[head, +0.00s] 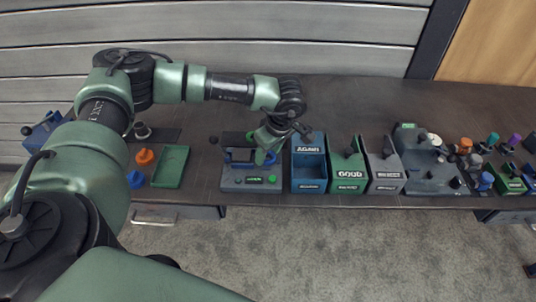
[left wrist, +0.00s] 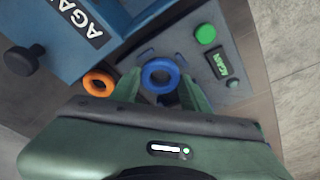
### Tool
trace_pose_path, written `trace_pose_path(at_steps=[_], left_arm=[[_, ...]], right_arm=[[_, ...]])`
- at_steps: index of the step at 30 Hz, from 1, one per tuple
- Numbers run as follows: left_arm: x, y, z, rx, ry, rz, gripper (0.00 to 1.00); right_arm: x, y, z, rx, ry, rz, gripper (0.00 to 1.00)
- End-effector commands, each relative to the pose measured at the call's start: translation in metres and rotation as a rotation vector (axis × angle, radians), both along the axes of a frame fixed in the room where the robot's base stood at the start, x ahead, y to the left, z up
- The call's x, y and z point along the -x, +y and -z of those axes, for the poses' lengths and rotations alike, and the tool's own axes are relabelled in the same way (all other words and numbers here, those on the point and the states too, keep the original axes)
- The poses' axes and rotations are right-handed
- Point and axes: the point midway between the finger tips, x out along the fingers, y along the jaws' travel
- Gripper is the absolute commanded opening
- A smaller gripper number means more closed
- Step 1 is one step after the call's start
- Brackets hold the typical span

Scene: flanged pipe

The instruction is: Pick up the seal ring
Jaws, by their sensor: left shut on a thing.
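A blue ring (left wrist: 160,75), which I take as the seal ring, sits between the two fingers of my left gripper (left wrist: 161,91) in the left wrist view. The gripper is shut on it, with a finger at each side. The ring is over the grey station (left wrist: 158,45); I cannot tell whether it touches it. An orange ring (left wrist: 98,82) lies beside the left finger. In the head view my left gripper (head: 268,151) is low over the grey station (head: 235,184), and the ring is too small to make out. My right gripper is not in view.
The blue AGAIN box (head: 309,172) stands just right of the station, then a green GOOD box (head: 347,176) and a grey box (head: 386,176). A green tray (head: 170,167) lies to the left. The station has a green button (left wrist: 205,34). Several small parts crowd the right end.

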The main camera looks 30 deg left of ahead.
Motion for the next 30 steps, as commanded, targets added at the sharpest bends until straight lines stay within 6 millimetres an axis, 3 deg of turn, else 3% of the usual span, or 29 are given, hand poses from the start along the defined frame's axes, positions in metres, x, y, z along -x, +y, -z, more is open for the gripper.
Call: trace_pose_path(at_steps=[8, 15, 21, 30], left_arm=[[-0.001, 0.0, -0.043, 0.002, -0.005, -0.001, 0.07], [-0.001, 0.0, -0.113, 0.002, -0.007, 0.0, 0.07], [-0.001, 0.0, -0.162, 0.0, -0.005, 0.001, 0.07], [0.0, 0.0, -0.198, 0.001, -0.001, 0.001, 0.07]], right_arm=[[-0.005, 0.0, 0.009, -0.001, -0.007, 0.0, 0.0], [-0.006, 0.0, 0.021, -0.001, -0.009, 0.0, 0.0], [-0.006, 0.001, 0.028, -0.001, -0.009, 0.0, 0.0], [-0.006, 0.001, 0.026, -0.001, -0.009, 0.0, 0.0]])
